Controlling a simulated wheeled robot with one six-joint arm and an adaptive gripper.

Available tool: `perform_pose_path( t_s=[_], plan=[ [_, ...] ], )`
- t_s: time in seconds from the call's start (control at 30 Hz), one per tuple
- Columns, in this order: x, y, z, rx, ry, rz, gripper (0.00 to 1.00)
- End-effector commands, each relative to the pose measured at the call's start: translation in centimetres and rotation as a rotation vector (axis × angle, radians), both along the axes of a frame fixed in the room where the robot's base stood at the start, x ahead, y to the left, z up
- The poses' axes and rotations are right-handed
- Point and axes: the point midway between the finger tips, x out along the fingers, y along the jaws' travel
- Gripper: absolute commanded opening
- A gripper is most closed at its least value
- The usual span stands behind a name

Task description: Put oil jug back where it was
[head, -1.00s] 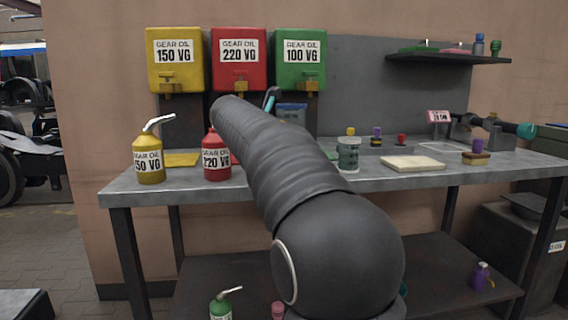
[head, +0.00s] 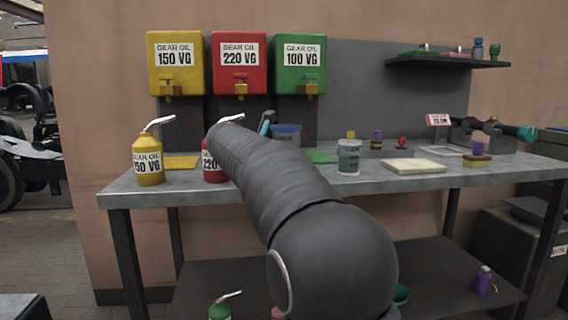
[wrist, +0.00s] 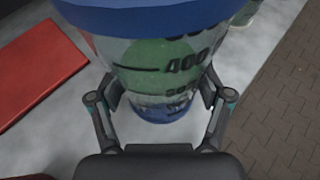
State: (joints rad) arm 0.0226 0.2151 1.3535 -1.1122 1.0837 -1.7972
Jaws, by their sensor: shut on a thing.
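The oil jug (wrist: 165,70) is a clear measuring jug with a blue rim, dark scale marks and a blue base. My gripper (wrist: 160,98) is shut on it, one finger on each side. In the head view the jug (head: 286,132) shows in front of the back panel, below the green 100 VG dispenser (head: 300,64). My arm hides its lower part and most of my gripper. Green shows through the jug wall; I cannot tell whether it is oil or something behind. I cannot tell whether the base touches the bench.
A green mat (head: 321,156) lies right of the jug, and a red mat (wrist: 38,72) shows in the wrist view. A grey-green tin (head: 349,158), a cream board (head: 413,166), a yellow oil can (head: 148,162) and a red can (head: 213,170) stand on the grey bench (head: 300,186).

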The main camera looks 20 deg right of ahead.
Motion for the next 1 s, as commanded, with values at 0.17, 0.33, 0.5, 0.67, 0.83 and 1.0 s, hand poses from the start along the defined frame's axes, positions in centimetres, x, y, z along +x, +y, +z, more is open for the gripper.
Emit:
perform_pose_path(
  t_s=[0.17,0.33,0.5,0.67,0.83,1.0],
  plan=[
    [0.0,0.0,0.0,0.0,0.0,0.0,1.0],
    [0.0,0.0,0.0,0.0,0.0,0.0,1.0],
    [0.0,0.0,0.3,-0.001,0.0,0.0,1.0],
    [-0.8,1.5,1.1,0.0,-0.002,0.003,1.0],
    [-2.3,4.2,2.4,0.0,-0.002,0.005,1.0],
    [-3.8,6.9,3.7,0.0,-0.002,0.004,1.0]
  ],
)
